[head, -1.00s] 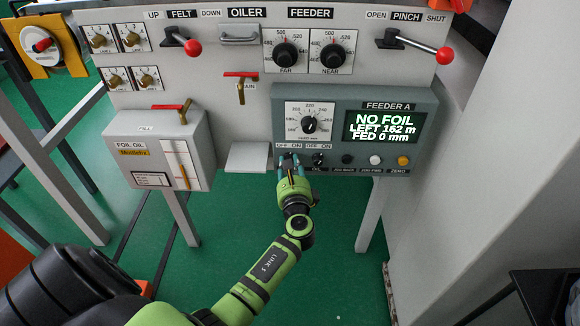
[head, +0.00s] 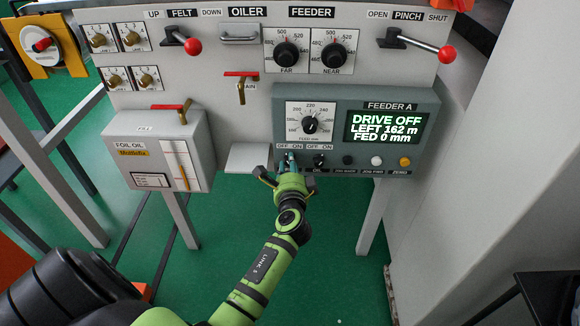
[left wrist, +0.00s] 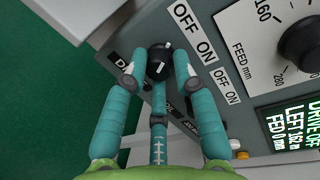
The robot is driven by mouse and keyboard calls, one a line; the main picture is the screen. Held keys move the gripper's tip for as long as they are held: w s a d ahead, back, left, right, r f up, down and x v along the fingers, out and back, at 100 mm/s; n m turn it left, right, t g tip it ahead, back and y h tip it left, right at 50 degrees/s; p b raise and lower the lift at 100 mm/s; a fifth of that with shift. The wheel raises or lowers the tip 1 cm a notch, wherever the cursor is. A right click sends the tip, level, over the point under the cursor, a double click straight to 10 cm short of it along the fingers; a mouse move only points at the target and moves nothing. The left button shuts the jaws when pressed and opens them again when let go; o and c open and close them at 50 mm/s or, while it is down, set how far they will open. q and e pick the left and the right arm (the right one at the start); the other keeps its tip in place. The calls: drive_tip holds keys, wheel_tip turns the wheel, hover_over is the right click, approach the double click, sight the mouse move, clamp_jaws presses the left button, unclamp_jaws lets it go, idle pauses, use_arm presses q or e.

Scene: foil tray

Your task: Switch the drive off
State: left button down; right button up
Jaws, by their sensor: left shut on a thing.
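The drive switch (left wrist: 158,64) is a black rotary knob with a white mark, under an OFF ON label at the lower left of the feeder box (head: 432,103). My left gripper (head: 287,160) is at this switch, and in the left wrist view its teal fingers are closed around the knob. The fingers hide most of the knob in the head view. The display (head: 386,127) reads DRIVE OFF, LEFT 162 m, FED 0 mm. My right gripper is not in view.
The OIL switch (head: 319,160) is close beside on the right, followed by a row of buttons ending in the yellow ZERO button (head: 403,162). The foil oil box (head: 160,150) stands to the left. A small grey shelf (head: 247,158) is just left of the gripper.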

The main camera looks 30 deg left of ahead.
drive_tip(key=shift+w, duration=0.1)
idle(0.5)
use_arm(q)
drive_tip(key=c, duration=1)
unclamp_jaws()
drive_tip(key=v, duration=1.2)
